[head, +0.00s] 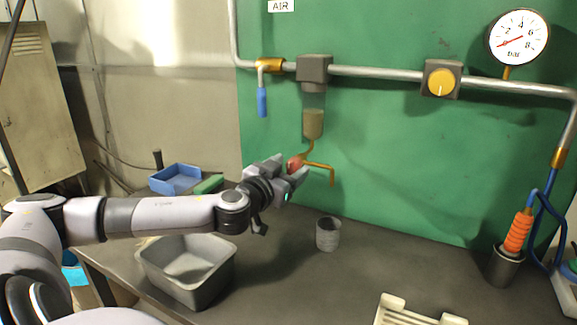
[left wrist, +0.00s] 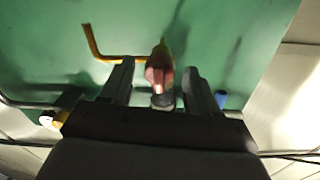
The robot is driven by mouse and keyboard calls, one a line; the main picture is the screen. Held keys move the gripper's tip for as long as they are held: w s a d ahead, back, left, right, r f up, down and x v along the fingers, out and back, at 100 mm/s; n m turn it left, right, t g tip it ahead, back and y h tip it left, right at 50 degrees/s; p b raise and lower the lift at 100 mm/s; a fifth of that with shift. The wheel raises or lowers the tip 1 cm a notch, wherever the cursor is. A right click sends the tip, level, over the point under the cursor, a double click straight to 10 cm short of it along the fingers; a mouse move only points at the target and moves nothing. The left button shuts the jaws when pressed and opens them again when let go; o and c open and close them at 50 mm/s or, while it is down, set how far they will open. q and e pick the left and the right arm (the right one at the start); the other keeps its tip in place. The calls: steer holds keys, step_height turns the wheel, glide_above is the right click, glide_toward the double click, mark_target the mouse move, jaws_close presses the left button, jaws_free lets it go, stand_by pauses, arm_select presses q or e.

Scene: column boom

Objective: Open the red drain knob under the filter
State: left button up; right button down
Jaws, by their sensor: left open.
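The red drain knob (head: 295,163) sits below the filter bowl (head: 313,123), where a bent brass drain pipe (head: 322,166) leads off to the right. My left gripper (head: 292,172) is at the knob, and its fingers partly hide it. In the left wrist view the knob (left wrist: 159,72) lies between the two open fingers (left wrist: 160,90), with a visible gap on each side. The brass pipe (left wrist: 97,50) shows there at the upper left. My right gripper is not in view.
A grey cup (head: 328,234) stands on the bench below the drain pipe. A grey metal tray (head: 187,268) and a blue bin (head: 176,179) are to the left. A blue-handled valve (head: 262,100) hangs left of the filter. The bench centre right of the cup is clear.

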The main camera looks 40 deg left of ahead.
arm_select(q)
steer(key=shift+w, duration=0.1)
steer(key=c, duration=1)
steer(key=shift+c, duration=0.2)
